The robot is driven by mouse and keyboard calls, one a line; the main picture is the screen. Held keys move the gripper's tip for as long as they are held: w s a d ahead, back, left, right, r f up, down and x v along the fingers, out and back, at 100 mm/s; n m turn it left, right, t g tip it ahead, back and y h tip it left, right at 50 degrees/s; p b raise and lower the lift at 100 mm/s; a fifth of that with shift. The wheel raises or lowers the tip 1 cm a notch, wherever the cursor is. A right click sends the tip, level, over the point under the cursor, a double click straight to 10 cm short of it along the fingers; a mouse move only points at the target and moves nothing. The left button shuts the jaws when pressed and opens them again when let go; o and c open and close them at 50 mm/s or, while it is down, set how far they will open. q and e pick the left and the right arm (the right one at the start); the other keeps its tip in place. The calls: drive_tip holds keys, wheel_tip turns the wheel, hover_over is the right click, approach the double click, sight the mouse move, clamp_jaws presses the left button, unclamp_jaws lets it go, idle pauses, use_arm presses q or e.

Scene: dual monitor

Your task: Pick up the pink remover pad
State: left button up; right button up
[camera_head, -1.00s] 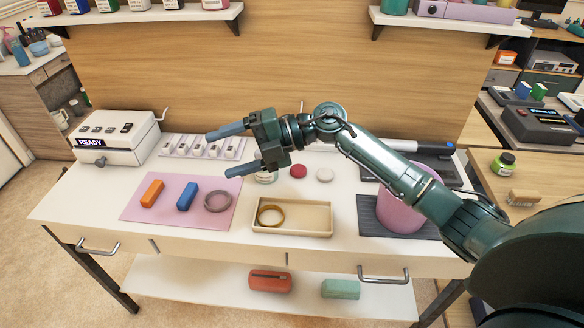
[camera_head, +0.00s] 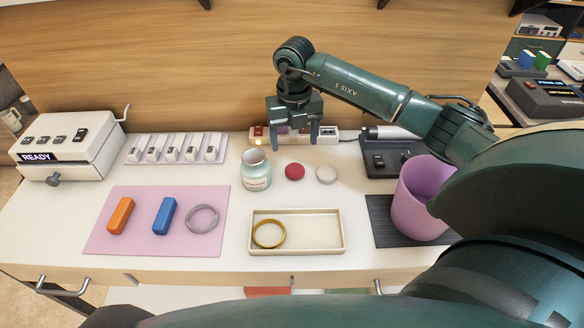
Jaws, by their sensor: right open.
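A round reddish-pink pad (camera_head: 295,171) lies on the white desk (camera_head: 300,195), between a glass jar (camera_head: 256,172) and a round whitish pad (camera_head: 326,174). It looks like the pink remover pad. My right gripper (camera_head: 293,135) points down with its two fingers apart. In the picture it is above and behind the pink pad, apart from it and empty. How high it is over the desk is hard to tell. My left gripper is not in view.
A shallow cream tray (camera_head: 315,248) holding a gold ring (camera_head: 269,234) is in front of the pads. A pink mat (camera_head: 100,240) with two blocks and a grey ring lies left. A pink bin (camera_head: 422,205) stands right. A power strip (camera_head: 347,135) lies behind.

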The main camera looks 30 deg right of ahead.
sight(295, 170)
wheel_tip(295, 170, down, 10)
drive_tip(key=shift+s+d+r, duration=0.1)
drive_tip(key=shift+s+r, duration=0.05)
idle(0.3)
drive_tip(key=c, duration=1.1)
